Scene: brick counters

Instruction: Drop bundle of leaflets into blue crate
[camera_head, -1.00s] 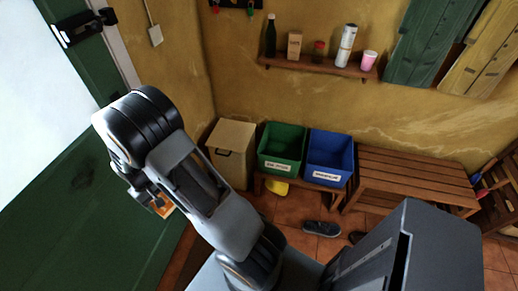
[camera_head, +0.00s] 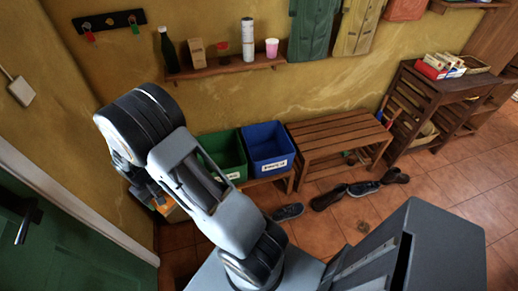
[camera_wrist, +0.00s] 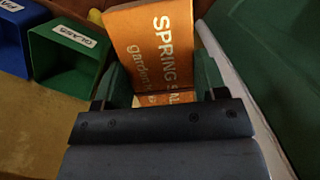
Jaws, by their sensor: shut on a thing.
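The orange bundle of leaflets, printed "SPRING SALE garden", fills the upper middle of the wrist view (camera_wrist: 152,42). My gripper (camera_wrist: 162,78) is shut on it, with green fingers at either side. In the head view only a small orange part of the bundle (camera_head: 174,212) shows beside my arm. The blue crate (camera_head: 267,142) stands against the wall, right of and apart from the bundle, with a white label on its front. It also shows at the upper left edge of the wrist view (camera_wrist: 10,45).
A green crate (camera_head: 226,153), labelled "GLASS" in the wrist view, stands left of the blue one, partly behind my arm. A slatted bench (camera_head: 335,140) is at the right. Shoes (camera_head: 288,212) lie on the tiles. A shelf with bottles (camera_head: 220,70) hangs above.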

